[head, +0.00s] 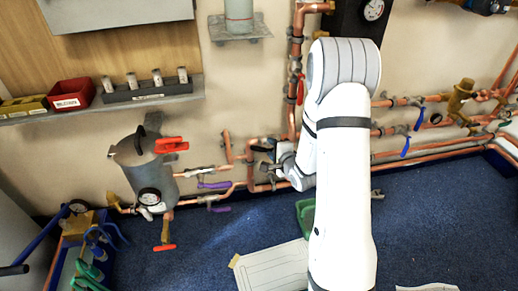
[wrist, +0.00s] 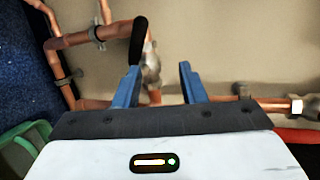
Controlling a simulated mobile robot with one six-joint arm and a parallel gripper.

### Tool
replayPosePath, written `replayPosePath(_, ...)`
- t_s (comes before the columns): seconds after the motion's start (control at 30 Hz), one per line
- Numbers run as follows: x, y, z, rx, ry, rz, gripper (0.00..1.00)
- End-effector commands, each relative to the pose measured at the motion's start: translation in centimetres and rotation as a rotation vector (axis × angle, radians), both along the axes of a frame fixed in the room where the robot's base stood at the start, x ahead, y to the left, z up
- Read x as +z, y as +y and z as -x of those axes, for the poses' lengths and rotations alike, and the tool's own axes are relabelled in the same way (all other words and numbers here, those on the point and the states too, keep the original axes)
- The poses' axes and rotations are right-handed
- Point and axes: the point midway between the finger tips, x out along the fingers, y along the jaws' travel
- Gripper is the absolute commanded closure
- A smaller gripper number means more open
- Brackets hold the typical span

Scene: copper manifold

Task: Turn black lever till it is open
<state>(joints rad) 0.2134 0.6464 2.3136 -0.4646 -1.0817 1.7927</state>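The black lever (wrist: 139,40) stands out from a silver valve body (wrist: 151,68) on a copper pipe in the wrist view. My gripper (wrist: 160,69) has two blue fingers spread apart, with a gap between them. The lever's lower end is right by the left fingertip and overlaps it in the picture; I cannot tell if they touch. The valve body shows in the gap between the fingers. Nothing is clamped. In the head view my white arm reaches to the wall pipes, and its end hides the lever there.
Copper pipes (wrist: 90,37) run left of the fingers, and another pipe (wrist: 268,104) runs right. In the head view a grey tank (head: 148,170) with purple-handled valves (head: 214,185) stands left of my arm. Blue-handled valves (head: 419,118) are at right. The blue floor (head: 235,235) is partly clear.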

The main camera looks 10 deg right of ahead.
Motion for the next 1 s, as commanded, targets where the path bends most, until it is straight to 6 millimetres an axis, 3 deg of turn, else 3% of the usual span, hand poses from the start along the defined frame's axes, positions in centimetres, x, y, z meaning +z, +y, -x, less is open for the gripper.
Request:
replayPosePath(0.03, -1.8, 0.0, 0.0, -0.009, -0.027, -0.111, 0.63)
replayPosePath(0.1, -2.8, 0.2, 0.0, -0.014, -0.07, -0.26, 0.63)
replayPosePath(0.33, -4.2, 0.4, 0.7, -0.004, -0.148, -0.573, 0.63)
replayPosePath(0.47, -4.3, 0.6, 0.4, 0.001, -0.161, -0.621, 0.63)
replayPosePath(0.8, -4.3, 2.2, -4.6, 0.002, -0.164, -0.621, 0.63)
replayPosePath(1.0, -4.0, 2.7, -6.4, 0.002, -0.167, -0.619, 0.63)
